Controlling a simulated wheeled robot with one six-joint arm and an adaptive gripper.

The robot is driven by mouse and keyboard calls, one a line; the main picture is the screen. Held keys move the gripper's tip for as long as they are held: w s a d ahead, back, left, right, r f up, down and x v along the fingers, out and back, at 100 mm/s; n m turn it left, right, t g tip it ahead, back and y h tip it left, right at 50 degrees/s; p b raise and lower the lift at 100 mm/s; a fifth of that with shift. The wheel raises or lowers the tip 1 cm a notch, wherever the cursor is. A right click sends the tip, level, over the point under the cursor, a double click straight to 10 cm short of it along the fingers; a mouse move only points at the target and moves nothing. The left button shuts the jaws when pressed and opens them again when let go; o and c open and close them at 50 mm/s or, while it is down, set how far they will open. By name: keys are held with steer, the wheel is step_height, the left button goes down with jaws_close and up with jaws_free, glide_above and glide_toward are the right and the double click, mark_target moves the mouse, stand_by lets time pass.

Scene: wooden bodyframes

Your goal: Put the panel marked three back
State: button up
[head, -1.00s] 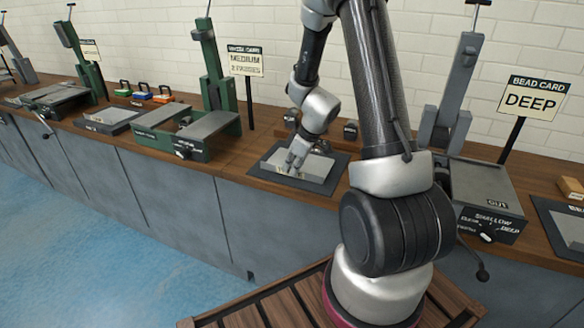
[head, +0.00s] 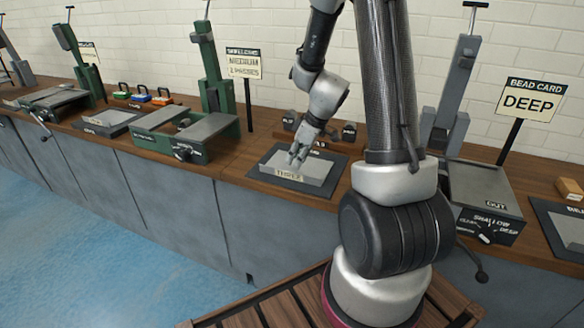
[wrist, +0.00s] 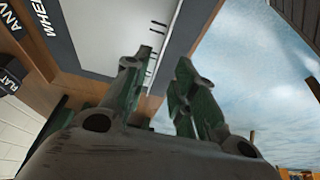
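The panel marked THREE (head: 312,179) is a light grey sheet lying flat on a dark mat (head: 262,171) on the bench, its label at the front edge. My gripper (head: 297,160) is just above the panel, behind the label. Part of the panel is hidden by my gripper in the head view.
A green machine (head: 210,128) with a medium, passes card (head: 243,63) stands left. A grey machine (head: 483,185) with a dial stands right, by a card reading DEEP (head: 531,100). Small dark blocks (head: 349,132) sit behind the mat. The blue floor (head: 90,250) is clear.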

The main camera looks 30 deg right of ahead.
steer(key=s+a+r+m, duration=0.1)
steer(key=s+r, duration=0.4)
steer(key=r, duration=0.7)
steer(key=s+a+r+m+h, duration=0.1)
steer(key=s+r+m, duration=0.2)
steer(key=s, duration=0.6)
steer(key=s+r+m+h, duration=0.1)
steer(key=s+r+m, duration=0.2)
steer(key=s+r, duration=0.4)
steer(key=s, duration=0.3)
steer(key=shift+a+m+h, duration=0.3)
steer(key=shift+a, duration=0.1)
